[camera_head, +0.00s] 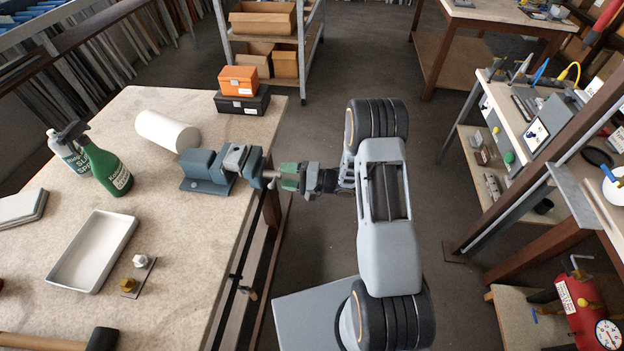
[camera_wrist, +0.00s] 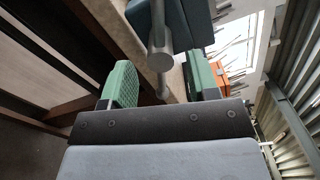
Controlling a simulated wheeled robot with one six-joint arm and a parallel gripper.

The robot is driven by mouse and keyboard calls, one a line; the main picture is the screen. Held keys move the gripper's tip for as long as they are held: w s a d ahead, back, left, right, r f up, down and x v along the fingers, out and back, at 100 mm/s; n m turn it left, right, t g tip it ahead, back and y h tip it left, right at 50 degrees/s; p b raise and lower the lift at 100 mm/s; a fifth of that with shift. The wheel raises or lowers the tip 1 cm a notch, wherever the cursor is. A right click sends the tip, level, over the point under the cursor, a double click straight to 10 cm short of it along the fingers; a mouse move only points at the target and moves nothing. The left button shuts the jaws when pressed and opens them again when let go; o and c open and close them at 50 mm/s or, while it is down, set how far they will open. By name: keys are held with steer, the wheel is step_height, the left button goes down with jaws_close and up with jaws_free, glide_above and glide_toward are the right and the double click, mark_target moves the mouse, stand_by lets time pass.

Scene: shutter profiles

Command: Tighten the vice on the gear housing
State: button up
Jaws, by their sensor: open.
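The blue-grey vice (camera_head: 199,172) stands at the right edge of the workbench. A grey block, seemingly the gear housing (camera_head: 235,159), sits between its jaws; whether they press on it cannot be told. The vice's metal handle (camera_head: 271,178) sticks out past the bench edge. My gripper (camera_head: 287,178) is at the handle, its green fingers pointing left toward the vice. In the wrist view, my gripper (camera_wrist: 161,82) is open, with the handle bar (camera_wrist: 160,48) between its fingers. A gap shows on the left finger's side.
On the workbench (camera_head: 190,250) are a white roll (camera_head: 167,131), a green spray bottle (camera_head: 105,168), a white tray (camera_head: 93,250) and a hammer (camera_head: 102,339). An orange box (camera_head: 238,80) sits on a black case at the back.

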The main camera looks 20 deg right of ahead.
steer(key=b+v, duration=0.1)
steer(key=v, duration=0.9)
steer(key=shift+d+b, duration=0.3)
steer(key=shift+d, duration=0.05)
steer(key=shift+s, duration=0.15)
